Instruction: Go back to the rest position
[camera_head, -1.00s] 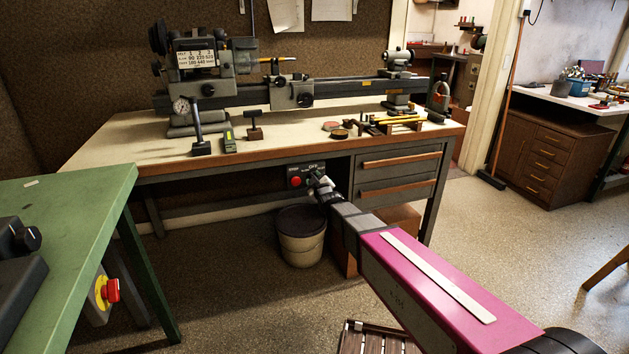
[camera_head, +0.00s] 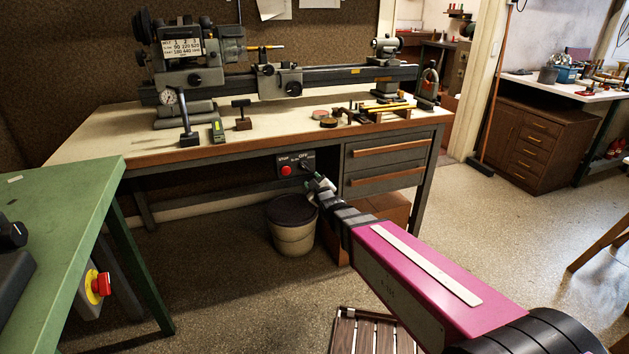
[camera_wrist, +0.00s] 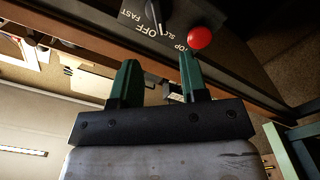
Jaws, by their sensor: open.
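My gripper (camera_head: 319,186) is open and empty, at the end of my outstretched arm in front of the lathe bench. In the wrist view its two green fingers (camera_wrist: 158,65) stand apart with nothing between them. Just beyond them is the bench's dark switch panel (camera_head: 283,161), with a red stop button (camera_wrist: 199,37) and a black knob (camera_wrist: 156,14) marked OFF, FAST and SLOW. The fingers appear apart from the knob. One finger overlaps the panel's edge near the red button in the wrist view; contact cannot be told.
The lathe bench (camera_head: 90,146) stands ahead, with a drawer unit (camera_head: 385,165) at its right. A bucket (camera_head: 292,238) stands below my gripper. A green table (camera_head: 70,215) with a red emergency button (camera_head: 101,284) is at left. A slatted wooden thing (camera_head: 365,330) lies low in front. Floor (camera_head: 500,225) at right is open.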

